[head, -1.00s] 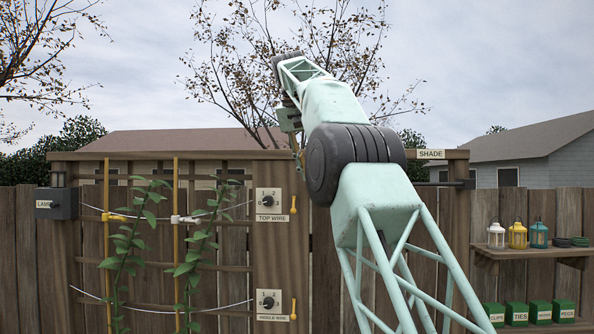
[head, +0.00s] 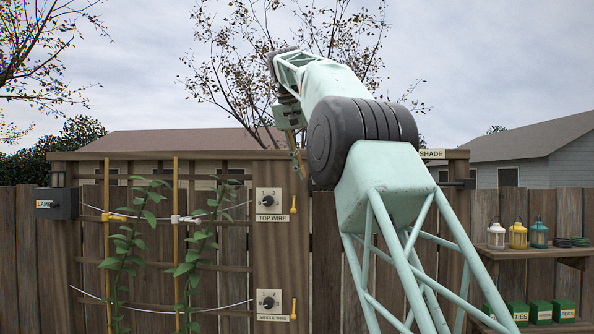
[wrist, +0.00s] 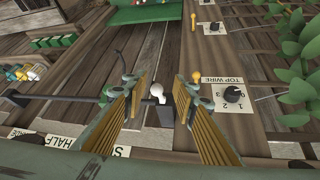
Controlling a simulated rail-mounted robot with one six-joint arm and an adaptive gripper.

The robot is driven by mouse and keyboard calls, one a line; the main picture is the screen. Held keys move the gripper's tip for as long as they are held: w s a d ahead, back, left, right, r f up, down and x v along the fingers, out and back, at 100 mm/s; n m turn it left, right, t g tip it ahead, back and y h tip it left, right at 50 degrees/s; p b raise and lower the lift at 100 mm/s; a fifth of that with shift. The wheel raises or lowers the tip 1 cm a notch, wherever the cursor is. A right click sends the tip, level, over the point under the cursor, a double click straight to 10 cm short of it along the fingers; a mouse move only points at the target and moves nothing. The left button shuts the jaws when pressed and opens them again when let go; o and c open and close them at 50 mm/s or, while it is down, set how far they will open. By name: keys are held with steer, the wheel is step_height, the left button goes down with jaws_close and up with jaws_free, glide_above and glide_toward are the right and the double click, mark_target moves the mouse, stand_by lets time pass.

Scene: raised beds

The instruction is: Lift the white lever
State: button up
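The white lever's knob (wrist: 157,90) shows in the wrist view, above a dark bracket (wrist: 159,113) with a dark rod running off to the left. My gripper (wrist: 161,80) is open, with one finger on each side of the knob and visible gaps to both. I cannot tell how deep the knob sits between the fingers. In the head view my gripper (head: 297,150) points down in front of the wooden frame, left of the SHADE sign (head: 432,154). I cannot make out the lever in the head view; my arm covers part of that area.
The TOP WIRE dial (head: 268,201) and its yellow lever (head: 293,205) are close to my gripper's right in the wrist view. Climbing plants (head: 190,250) grow on the trellis at left. A shelf (head: 535,254) with small lanterns and green boxes stands at right.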

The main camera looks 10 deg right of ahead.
steer(key=s+a, duration=0.6)
steer(key=s, duration=0.2)
stand_by(0.7)
steer(key=shift+c, duration=0.4)
